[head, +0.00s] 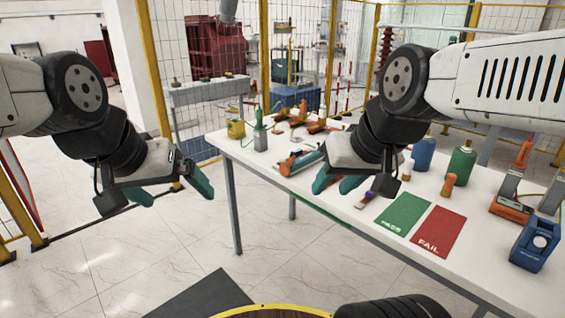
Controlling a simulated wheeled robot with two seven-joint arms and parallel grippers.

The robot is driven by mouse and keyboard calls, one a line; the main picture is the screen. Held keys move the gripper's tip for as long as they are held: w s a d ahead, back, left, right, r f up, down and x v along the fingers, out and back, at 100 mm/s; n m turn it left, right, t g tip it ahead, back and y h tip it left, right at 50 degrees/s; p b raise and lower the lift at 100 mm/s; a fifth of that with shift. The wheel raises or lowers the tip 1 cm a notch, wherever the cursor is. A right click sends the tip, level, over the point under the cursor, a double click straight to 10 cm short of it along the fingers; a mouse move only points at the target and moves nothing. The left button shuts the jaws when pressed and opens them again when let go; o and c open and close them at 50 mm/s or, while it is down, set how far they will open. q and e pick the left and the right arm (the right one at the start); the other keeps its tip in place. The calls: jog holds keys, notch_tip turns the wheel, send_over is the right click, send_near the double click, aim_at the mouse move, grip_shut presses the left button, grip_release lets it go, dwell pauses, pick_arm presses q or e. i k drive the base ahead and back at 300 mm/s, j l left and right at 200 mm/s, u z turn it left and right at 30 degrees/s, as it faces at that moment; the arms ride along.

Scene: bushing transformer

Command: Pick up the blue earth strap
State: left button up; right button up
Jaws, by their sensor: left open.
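I cannot make out a blue earth strap with certainty in the head view. Several orange-brown clamp-like pieces (300,116) lie at the far left part of the white table (400,262), too small to tell in detail. My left gripper (172,191) is open and empty, in the air left of the table, over the floor. My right gripper (337,187) has its teal fingers apart and hangs over or in front of the table's near edge. It hides part of the tabletop behind it.
An orange-and-teal tool (298,163) lies left of my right gripper. Green (403,213) and red FAIL (438,232) mats lie to its right. Bottles (460,165), a blue dispenser (535,244) and an orange-grey device (510,203) stand further right. A yellow-framed fence (264,50) stands behind.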

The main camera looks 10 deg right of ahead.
aim_at(298, 152)
jog(key=i+j+z, duration=0.25)
jog(key=i+j, duration=0.35)
jog(key=i, duration=0.2)
jog(key=i+j+z, duration=0.25)
jog(key=i+j, duration=0.5)
jog(key=i+j+z, duration=0.25)
jog(key=i+j, duration=0.45)
jog(key=j, duration=0.2)
jog(key=z, duration=2.8)
